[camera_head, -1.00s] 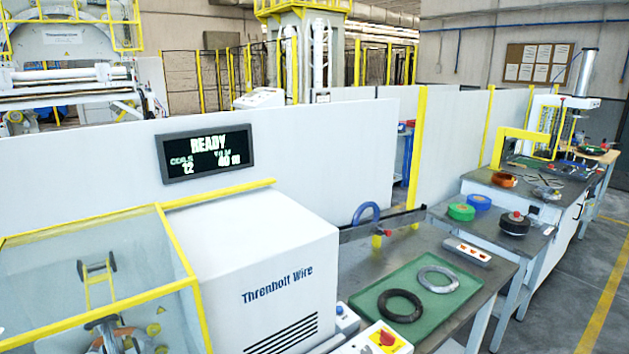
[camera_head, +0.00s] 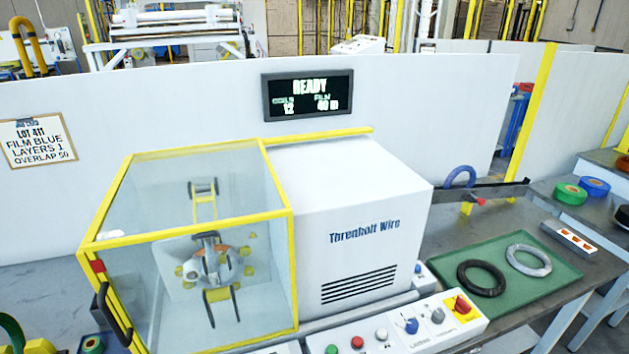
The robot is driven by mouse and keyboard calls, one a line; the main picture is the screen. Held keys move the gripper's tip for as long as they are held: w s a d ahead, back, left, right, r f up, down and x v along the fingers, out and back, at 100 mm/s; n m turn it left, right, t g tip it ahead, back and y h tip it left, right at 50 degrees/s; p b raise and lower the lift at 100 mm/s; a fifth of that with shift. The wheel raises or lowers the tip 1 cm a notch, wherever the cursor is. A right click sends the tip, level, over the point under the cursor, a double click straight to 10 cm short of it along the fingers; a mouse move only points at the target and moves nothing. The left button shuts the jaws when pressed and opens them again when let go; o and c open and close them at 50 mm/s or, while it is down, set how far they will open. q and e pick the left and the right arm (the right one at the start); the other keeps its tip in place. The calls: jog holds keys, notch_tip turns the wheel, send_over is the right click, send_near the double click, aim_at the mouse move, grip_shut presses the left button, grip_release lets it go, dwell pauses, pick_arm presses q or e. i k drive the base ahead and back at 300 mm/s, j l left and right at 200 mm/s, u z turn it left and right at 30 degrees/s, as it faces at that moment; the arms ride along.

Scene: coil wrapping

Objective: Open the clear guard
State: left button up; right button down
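The clear guard (camera_head: 150,290) is a see-through box with yellow edges at the left of the white machine, and it looks closed. A dark handle (camera_head: 113,316) sits on its left front edge, below a small red block (camera_head: 98,266). Through the panels I see the winding head (camera_head: 212,262) with yellow rollers around it and a roller on an arm (camera_head: 203,190) above. Neither of my grippers shows in the view.
The white machine body (camera_head: 345,215) stands right of the guard. A control panel (camera_head: 395,330) with knobs and buttons runs along the front. A green tray (camera_head: 470,308) holds a black coil (camera_head: 481,278) and a grey coil (camera_head: 528,260). A READY display (camera_head: 308,95) hangs behind.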

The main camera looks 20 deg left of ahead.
aim_at(90, 248)
jog(key=j+u, duration=0.15)
jog(key=u, duration=0.25)
jog(key=j+u, duration=0.15)
jog(key=u, duration=0.25)
jog(key=j+u, duration=0.15)
jog(key=u, duration=0.25)
jog(key=k+j, duration=0.05)
